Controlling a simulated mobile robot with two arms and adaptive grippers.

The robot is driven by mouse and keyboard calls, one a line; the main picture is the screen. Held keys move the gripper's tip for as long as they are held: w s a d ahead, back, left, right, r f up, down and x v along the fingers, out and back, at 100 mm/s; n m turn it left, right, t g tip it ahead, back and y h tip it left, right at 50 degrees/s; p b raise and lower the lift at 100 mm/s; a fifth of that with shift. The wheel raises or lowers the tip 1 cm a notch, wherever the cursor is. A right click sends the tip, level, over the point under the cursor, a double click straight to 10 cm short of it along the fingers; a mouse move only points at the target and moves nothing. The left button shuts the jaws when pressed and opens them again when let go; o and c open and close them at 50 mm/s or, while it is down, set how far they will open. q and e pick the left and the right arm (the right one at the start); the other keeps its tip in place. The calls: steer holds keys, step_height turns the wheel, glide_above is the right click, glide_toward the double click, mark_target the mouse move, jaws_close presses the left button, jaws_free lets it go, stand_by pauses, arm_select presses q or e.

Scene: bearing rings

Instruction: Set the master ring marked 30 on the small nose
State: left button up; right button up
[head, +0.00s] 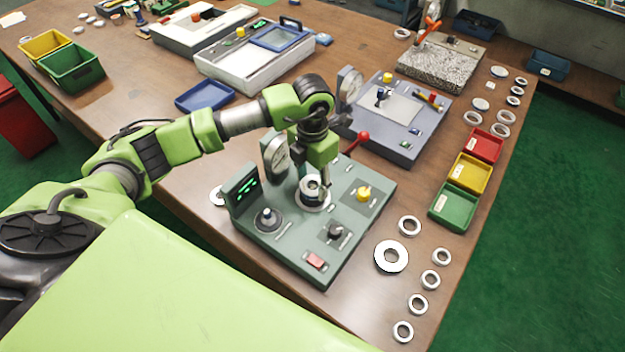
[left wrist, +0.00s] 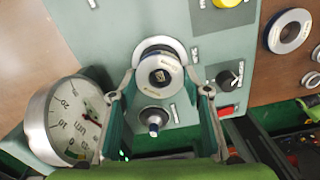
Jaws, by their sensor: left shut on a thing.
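My left gripper (head: 316,178) is over the middle of a grey-green gauge station (head: 290,245), fingers pointing down. It is shut on a steel ring (head: 312,186), which also shows between the fingertips in the left wrist view (left wrist: 160,86). The dark top of a nose (left wrist: 161,75) shows through the ring's hole; I cannot tell whether the ring is around it or just above it. A wider pale disc (left wrist: 153,44) lies behind the ring. The ring's mark is too small to read. Another, narrower nose (head: 267,216) stands bare on the station's left part. My right gripper is out of view.
A dial gauge (head: 276,158) and a green-lit display (head: 246,187) stand close left of the gripper. A red-knobbed lever (head: 363,138) is to the right. Loose rings (head: 391,256) lie along the right table edge, near red, yellow and green bins (head: 455,207).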

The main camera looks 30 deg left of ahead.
arm_select(q)
steer(key=shift+f+b, duration=1)
steer(key=shift+f, duration=0.3)
steer(key=o, duration=1.6)
steer(key=shift+c, duration=0.2)
steer(key=shift+r, duration=0.1)
step_height(320, 180, up, 12)
